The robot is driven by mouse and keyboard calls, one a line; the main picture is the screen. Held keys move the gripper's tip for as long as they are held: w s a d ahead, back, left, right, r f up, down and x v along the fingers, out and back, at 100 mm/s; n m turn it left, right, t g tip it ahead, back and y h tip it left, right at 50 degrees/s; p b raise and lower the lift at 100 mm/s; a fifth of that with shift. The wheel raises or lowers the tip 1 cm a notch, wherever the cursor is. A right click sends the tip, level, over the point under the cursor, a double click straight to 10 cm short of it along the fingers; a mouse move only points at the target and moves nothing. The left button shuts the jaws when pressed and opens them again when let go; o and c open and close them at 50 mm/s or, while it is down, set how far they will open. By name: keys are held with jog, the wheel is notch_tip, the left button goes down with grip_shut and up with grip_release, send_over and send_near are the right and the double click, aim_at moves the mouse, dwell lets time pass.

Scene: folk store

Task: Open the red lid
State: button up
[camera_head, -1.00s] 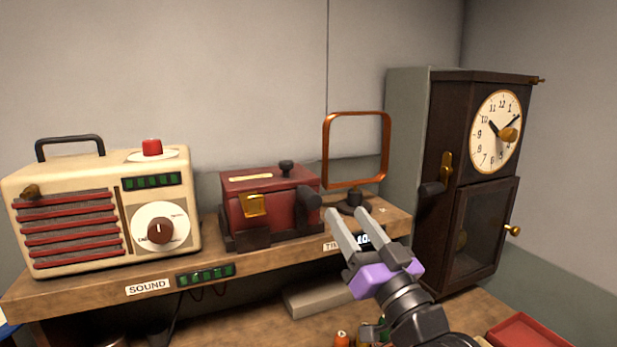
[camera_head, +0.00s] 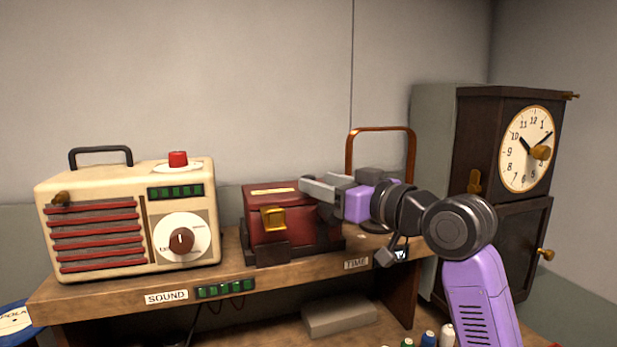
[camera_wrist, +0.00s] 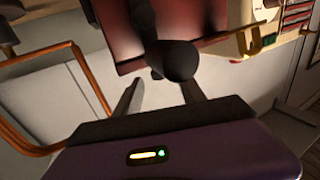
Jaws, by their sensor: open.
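The red box with its red lid (camera_head: 258,200) sits on the wooden shelf. A pale label strip lies on the lid and a brass latch (camera_head: 273,218) is on the front. My gripper (camera_head: 315,184) is at the box's upper right side, pointing left, and hides the lid's black top knob. In the wrist view the gripper (camera_wrist: 160,88) is open, with a dark round handle knob (camera_wrist: 181,60) just ahead of and between its fingers. The red box (camera_wrist: 202,22) is behind that knob. I cannot tell whether a finger touches the knob. The lid looks shut.
A cream radio (camera_head: 110,220) stands left of the box. A copper loop frame (camera_head: 380,130) rises just behind my wrist. A dark clock cabinet (camera_head: 500,190) is on the right. Small bottles (camera_head: 428,339) stand below the shelf.

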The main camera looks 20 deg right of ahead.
aim_at(308, 176)
jog(key=shift+p+x, duration=0.35)
jog(key=shift+x, duration=1.95)
grip_shut()
